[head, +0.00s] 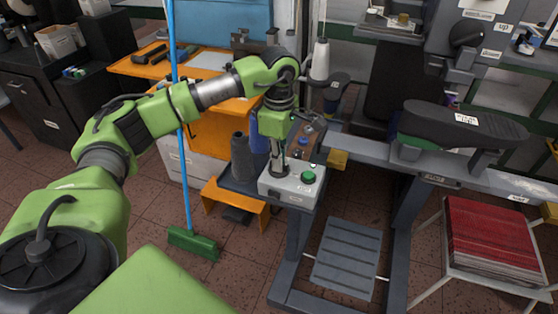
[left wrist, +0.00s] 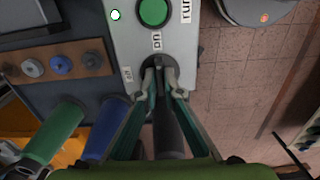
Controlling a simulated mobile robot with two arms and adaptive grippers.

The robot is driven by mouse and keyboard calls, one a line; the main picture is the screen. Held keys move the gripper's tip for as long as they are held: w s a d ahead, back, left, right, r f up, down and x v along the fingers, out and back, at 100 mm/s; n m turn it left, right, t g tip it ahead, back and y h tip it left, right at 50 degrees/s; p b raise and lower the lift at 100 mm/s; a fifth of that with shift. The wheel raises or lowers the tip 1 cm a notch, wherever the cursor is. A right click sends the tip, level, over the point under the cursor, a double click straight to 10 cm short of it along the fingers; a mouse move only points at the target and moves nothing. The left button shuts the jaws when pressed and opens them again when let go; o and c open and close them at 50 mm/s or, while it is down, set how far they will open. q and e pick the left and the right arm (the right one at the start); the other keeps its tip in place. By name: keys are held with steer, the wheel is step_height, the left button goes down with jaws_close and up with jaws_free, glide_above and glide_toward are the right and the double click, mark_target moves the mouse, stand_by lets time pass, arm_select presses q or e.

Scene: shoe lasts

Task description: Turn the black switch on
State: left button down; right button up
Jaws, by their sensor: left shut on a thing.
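A light grey control box (head: 290,188) stands at the front end of the workbench in the head view. It carries a green button (head: 308,177), which also shows in the left wrist view (left wrist: 152,11). The black switch (left wrist: 158,62) sits below the "on" label, with another small label to its left. My left gripper (left wrist: 159,75) points down at the box, its two fingertips closed around the switch. The fingers partly cover the switch, so I cannot tell which label it points to. In the head view my arm hides the switch. My right gripper is not in view.
A dark thread cone (head: 241,158) stands left of the box, and a white cone (head: 319,60) behind it. A black shoe last (head: 465,122) lies on the machine at right. A blue-handled broom (head: 195,243) stands at left. A wooden strip with knobs (left wrist: 60,67) lies beside the box.

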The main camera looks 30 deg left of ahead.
arm_select(q)
steer(key=shift+w+r, duration=0.1)
steer(key=shift+r, duration=0.05)
steer(key=c, duration=2.2)
jaws_free()
step_height(320, 180, up, 12)
steer(key=shift+f, duration=0.1)
